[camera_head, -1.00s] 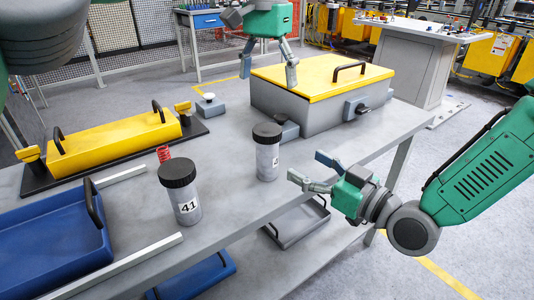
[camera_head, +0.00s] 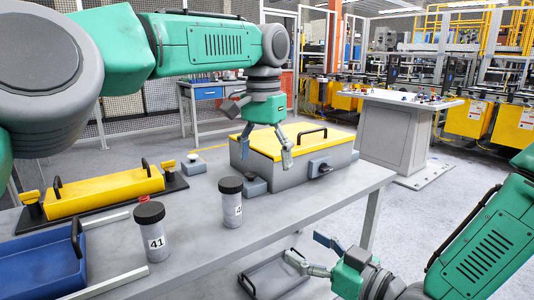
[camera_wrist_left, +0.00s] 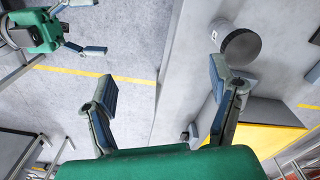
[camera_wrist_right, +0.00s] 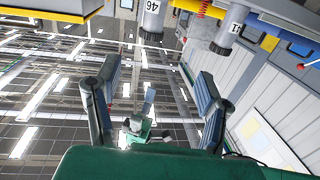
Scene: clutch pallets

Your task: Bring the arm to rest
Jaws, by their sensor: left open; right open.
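My left gripper (camera_head: 266,143) is open and empty, pointing down by the left end of the yellow-lidded grey box in the head view. In the left wrist view (camera_wrist_left: 160,95) its fingers are wide apart with nothing between them. My right gripper (camera_head: 308,250) is open and empty beyond the table's front edge, lower right. Its spread fingers also show in the right wrist view (camera_wrist_right: 155,90). The left arm (camera_head: 200,45) stretches across the top left of the head view; the right arm (camera_head: 485,240) comes in from the lower right.
Two black-capped grey canisters, one marked 41 (camera_head: 153,238), the other nearby (camera_head: 231,207), stand on the grey table (camera_head: 200,265). A blue bin (camera_head: 38,268) sits at left.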

